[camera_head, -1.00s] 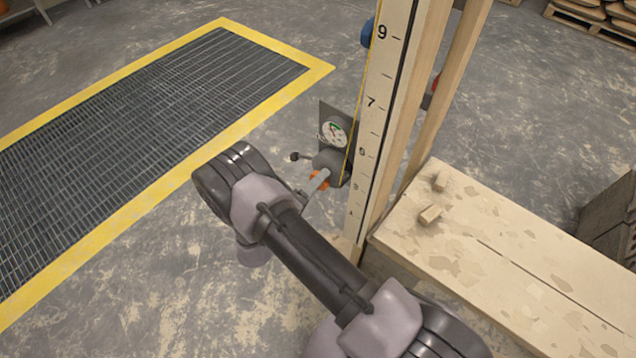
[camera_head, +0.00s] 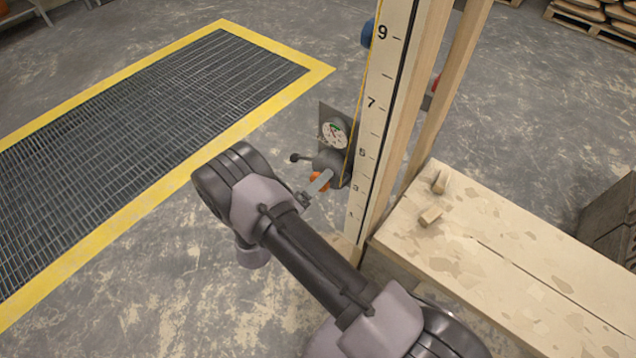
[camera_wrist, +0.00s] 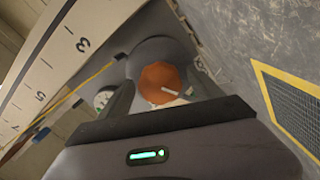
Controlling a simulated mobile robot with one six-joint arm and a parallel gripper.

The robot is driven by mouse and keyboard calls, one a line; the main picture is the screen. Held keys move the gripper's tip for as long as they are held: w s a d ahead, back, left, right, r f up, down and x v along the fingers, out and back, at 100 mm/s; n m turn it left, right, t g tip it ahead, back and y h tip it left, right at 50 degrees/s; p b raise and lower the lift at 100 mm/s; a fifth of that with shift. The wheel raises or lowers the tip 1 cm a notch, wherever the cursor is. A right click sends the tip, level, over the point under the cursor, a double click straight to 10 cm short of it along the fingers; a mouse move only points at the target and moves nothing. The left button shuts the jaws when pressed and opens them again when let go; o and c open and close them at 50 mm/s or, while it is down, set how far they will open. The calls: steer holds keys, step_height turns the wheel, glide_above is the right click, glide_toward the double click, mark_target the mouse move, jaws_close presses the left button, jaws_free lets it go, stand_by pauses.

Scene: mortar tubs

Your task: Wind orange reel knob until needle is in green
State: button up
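The orange reel knob (camera_head: 319,182) sits low on the grey reel housing (camera_head: 328,162), beside the numbered post. In the wrist view the knob (camera_wrist: 160,78) is faceted, with a pale line across its face. The round white gauge (camera_head: 334,134) above it has a green band near the top. Its needle is too small to read surely. The gauge (camera_wrist: 104,97) is partly hidden in the wrist view. My gripper (camera_wrist: 163,88) faces the knob; its fingers look spread on either side, with gaps showing. In the head view my gripper (camera_head: 314,190) partly covers the knob.
The numbered post (camera_head: 378,110) carries a yellow cord. A wooden bench (camera_head: 500,250) with small blocks stands at right. A yellow-edged floor grate (camera_head: 150,120) lies at left.

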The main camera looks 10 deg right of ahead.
steer(key=p+v, duration=0.3)
steer(key=v, duration=1.4)
steer(key=shift+s+a, duration=0.15)
stand_by(0.5)
